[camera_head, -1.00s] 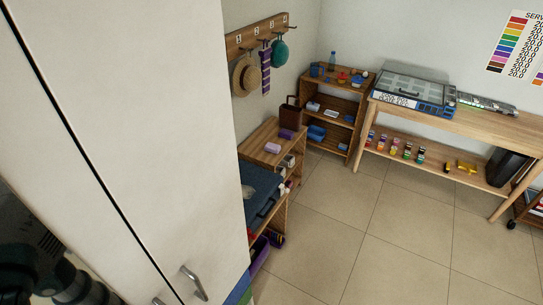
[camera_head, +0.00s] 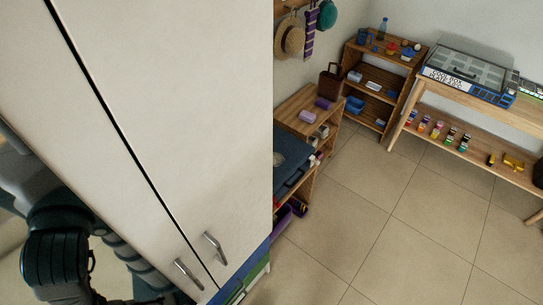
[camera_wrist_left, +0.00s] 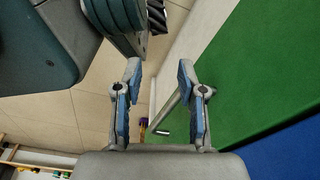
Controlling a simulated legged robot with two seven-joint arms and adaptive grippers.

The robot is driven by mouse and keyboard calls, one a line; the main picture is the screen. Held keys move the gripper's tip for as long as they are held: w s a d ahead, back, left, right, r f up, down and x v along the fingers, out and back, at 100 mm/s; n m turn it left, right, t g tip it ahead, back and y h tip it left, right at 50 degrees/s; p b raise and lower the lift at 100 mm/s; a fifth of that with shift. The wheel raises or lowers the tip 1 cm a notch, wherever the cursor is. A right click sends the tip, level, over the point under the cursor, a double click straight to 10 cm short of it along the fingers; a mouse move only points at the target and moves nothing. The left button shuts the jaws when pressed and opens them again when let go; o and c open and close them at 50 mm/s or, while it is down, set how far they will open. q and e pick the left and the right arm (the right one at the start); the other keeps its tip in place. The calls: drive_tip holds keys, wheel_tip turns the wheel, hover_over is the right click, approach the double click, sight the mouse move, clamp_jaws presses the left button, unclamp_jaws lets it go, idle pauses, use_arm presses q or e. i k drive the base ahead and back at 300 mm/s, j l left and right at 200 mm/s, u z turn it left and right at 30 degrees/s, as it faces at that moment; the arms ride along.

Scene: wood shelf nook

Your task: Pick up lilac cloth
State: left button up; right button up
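A small lilac item (camera_head: 307,117), which looks like a folded or rolled cloth, lies on top of the low wooden shelf (camera_head: 297,98) in the head view. A darker purple item (camera_head: 323,103) lies just behind it. They are too small to tell which is cloth. My left gripper (camera_wrist_left: 159,72) is open and empty in the left wrist view, with its fingers apart, beside a metal bar handle and a green panel. It is far from the lilac item. My right gripper is not in view.
A tall white cabinet (camera_head: 170,110) with two metal handles (camera_head: 214,248) fills the left of the head view, close to my arm. A workbench (camera_head: 482,101) and small shelf (camera_head: 378,85) stand at the back. The tiled floor (camera_head: 400,225) is clear.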

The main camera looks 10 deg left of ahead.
sight(307, 117)
drive_tip(key=k+l+z, duration=0.15)
drive_tip(key=k+z, duration=0.2)
drive_tip(key=k, duration=0.3)
drive_tip(key=i+l+z, duration=0.25)
drive_tip(key=i+z, duration=0.15)
drive_tip(key=i+l+z, duration=0.1)
drive_tip(key=i+z, duration=0.3)
drive_tip(key=i+u, duration=0.1)
drive_tip(key=i, duration=0.65)
drive_tip(key=i+u, duration=0.15)
drive_tip(key=i, duration=0.6)
drive_tip(key=i+l+u, duration=0.1)
drive_tip(key=i, duration=0.6)
drive_tip(key=i+j+u, duration=0.1)
drive_tip(key=i+u, duration=0.3)
drive_tip(key=i+l+u, duration=0.15)
drive_tip(key=i+u, duration=0.3)
drive_tip(key=i+l+u, duration=0.25)
drive_tip(key=i+u, duration=0.15)
drive_tip(key=i, duration=0.2)
